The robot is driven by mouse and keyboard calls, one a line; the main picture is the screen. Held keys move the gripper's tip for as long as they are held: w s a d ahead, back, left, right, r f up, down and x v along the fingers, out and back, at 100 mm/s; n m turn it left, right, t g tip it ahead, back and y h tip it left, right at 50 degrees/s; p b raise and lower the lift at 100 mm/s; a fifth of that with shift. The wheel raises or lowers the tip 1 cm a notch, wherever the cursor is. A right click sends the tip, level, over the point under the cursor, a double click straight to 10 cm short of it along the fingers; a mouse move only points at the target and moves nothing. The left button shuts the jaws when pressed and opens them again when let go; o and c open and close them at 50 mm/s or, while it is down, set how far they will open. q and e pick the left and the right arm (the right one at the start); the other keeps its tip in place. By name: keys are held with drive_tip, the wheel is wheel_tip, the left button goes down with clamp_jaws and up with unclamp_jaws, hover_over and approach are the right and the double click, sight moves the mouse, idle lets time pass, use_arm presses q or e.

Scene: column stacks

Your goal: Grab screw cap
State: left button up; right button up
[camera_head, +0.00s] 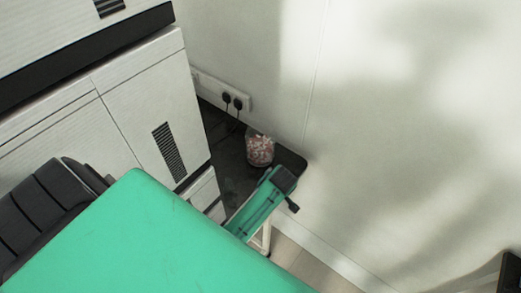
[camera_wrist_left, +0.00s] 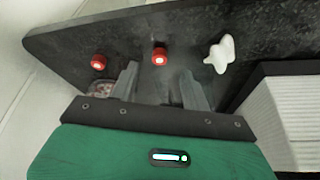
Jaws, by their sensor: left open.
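Two small red round caps with white centres are on the dark worktop in the left wrist view: one red cap (camera_wrist_left: 159,58) lies ahead of the gap between my fingers, the other red cap (camera_wrist_left: 98,62) is further left. I cannot tell which is the screw cap meant. My left gripper (camera_wrist_left: 160,72) is open with nothing between its fingers. In the head view my left gripper (camera_head: 287,188) is over the worktop's front end, beside a jar; the caps are not visible there. My right gripper is not in view.
The clear jar (camera_head: 260,150) of pinkish pieces stands on the dark worktop (camera_head: 226,135). A white knobbly piece (camera_wrist_left: 220,54) lies right of the caps. A large white machine (camera_head: 150,105) stands left; the wall with a plugged socket (camera_head: 237,98) is behind.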

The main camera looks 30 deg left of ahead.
use_arm(q)
drive_tip(key=shift+w+a+f, duration=0.15)
drive_tip(key=shift+f, duration=0.2)
drive_tip(key=shift+a+f, duration=0.2)
drive_tip(key=shift+f, duration=0.05)
drive_tip(key=shift+a+f+p, duration=0.2)
drive_tip(key=shift+f+p, duration=0.05)
drive_tip(key=shift+p, duration=0.3)
drive_tip(key=p+x, duration=0.1)
drive_tip(key=x, duration=0.2)
drive_tip(key=shift+w+a, duration=0.1)
drive_tip(key=shift+a, duration=0.05)
drive_tip(key=shift+a+f, duration=0.1)
drive_tip(key=shift+f, duration=0.35)
drive_tip(key=shift+c, duration=0.6)
clamp_jaws()
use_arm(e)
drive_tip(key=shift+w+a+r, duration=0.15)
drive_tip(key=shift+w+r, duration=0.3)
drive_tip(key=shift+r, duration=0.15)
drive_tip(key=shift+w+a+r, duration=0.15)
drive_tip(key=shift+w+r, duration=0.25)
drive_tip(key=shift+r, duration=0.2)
